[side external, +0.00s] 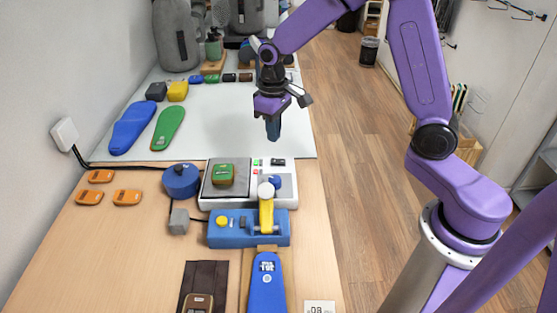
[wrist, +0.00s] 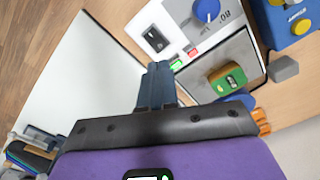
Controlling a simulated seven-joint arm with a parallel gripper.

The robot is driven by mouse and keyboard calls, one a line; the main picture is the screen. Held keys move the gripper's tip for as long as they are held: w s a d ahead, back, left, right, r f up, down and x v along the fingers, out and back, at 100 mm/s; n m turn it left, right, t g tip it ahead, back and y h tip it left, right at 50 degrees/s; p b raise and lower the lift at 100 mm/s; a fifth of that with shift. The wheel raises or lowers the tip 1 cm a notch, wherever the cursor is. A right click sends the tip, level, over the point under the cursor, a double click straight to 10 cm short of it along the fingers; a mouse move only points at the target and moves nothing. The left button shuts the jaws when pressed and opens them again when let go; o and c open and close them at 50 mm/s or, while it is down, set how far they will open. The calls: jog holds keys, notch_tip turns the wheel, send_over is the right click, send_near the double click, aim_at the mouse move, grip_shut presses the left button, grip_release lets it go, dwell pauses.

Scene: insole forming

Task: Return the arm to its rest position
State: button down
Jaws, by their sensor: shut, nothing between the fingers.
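My gripper (side external: 273,129) is shut and empty, with its dark blue fingers pointing down. In the side external view it hangs over the right part of the white mat (side external: 220,133), behind the white machine with the dark plate (side external: 206,194). In the wrist view the shut fingers (wrist: 157,84) show in the middle, with the white mat (wrist: 85,75) to their left and the machine's dark plate (wrist: 245,60) to their right. A green block (side external: 223,174) lies on that plate; it also shows in the wrist view (wrist: 228,80).
A blue press with a yellow lever (side external: 266,215) stands in front of the machine. Blue (side external: 132,124) and green (side external: 168,128) insoles lie on the mat. A blue round container (side external: 181,180) and several orange pieces (side external: 101,176) are at left. Bags and small items line the back.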

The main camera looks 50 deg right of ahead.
jog(key=s+a+r+n, duration=0.2)
jog(key=s, duration=0.5)
jog(key=s+a+r+n, duration=0.2)
jog(key=s+r+n, duration=0.1)
jog(key=s, duration=0.4)
jog(key=s+d+n, duration=0.4)
jog(key=s, duration=1.1)
jog(key=shift+s+r+n, duration=0.15)
jog(key=shift+r+n, duration=0.15)
jog(key=shift+r, duration=0.05)
